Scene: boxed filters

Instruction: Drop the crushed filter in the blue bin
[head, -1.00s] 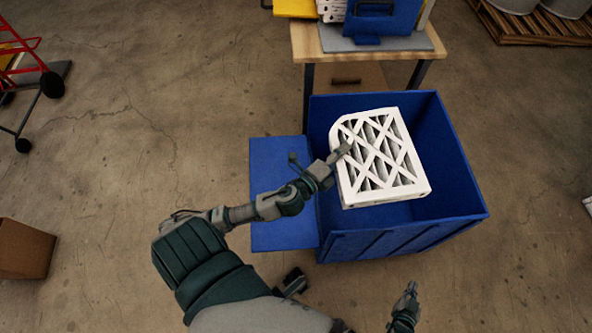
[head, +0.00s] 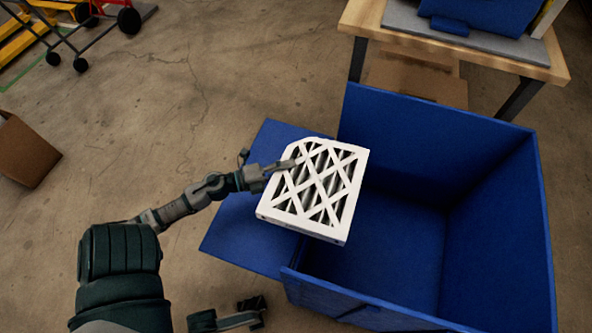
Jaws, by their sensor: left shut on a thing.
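The white boxed filter (head: 318,188) has a crisscross front over dark pleats, and one corner looks crushed. My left gripper (head: 290,165) is shut on its left edge and holds it up. The filter appears over the left side of the blue bin (head: 450,130) and its blue flap (head: 240,240). The bin's open inside shows to the right of the filter, and its visible floor is empty. My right gripper (head: 250,305) seems to show in part at the bottom edge; its jaws are unclear.
A wooden table (head: 500,62) with a grey mat and a blue item stands behind the bin. A cardboard box (head: 27,150) lies at the far left. A wheeled cart (head: 90,30) is at the upper left. The concrete floor between is clear.

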